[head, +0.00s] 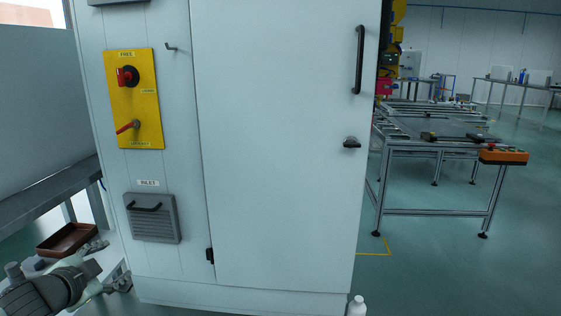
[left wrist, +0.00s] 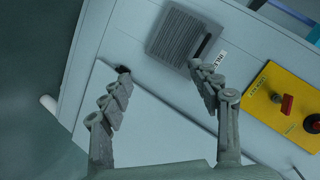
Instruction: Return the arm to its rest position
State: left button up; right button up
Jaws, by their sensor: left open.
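My left gripper (head: 108,265) is low at the left of the head view, beside the lower left of the white cabinet (head: 275,140). In the left wrist view the two fingers of my left gripper (left wrist: 160,72) are spread apart with nothing between them. The cabinet front (left wrist: 155,120) lies beyond them, tilted in that view. I cannot tell that the fingers touch anything. My right gripper is in neither view.
The cabinet has a yellow switch plate (head: 146,95) with red handles, a grey inlet grille (head: 152,217) and a black door handle (head: 359,60). A brown tray (head: 68,240) is near my left gripper. A white bottle (head: 357,306) stands by the cabinet base. Floor at right is partly clear.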

pick_arm(q)
jog(key=s+d+f+n+g+p, duration=0.1)
jog(key=s+d+f+n+g, duration=0.1)
jog(key=s+f, duration=0.55)
jog(key=s+d+f+n+g, duration=0.3)
jog(key=s+f, duration=0.1)
jog(key=f, duration=0.6)
jog(key=s+d+f+n+g, duration=0.1)
jog(key=s+d+f+g, duration=0.1)
jog(key=s+f, duration=0.3)
jog(key=s+d+f+n+g, duration=0.2)
jog(key=s+d+f+g, duration=0.1)
jog(key=s, duration=0.9)
notch_tip(320, 180, down, 3)
jog(key=shift+s+d+r+p, duration=0.1)
jog(key=shift+s+d+p, duration=0.1)
jog(key=shift+d+p, duration=0.4)
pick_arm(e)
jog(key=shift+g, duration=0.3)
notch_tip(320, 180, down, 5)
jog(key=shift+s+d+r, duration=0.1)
pick_arm(q)
jog(key=shift+d, duration=0.15)
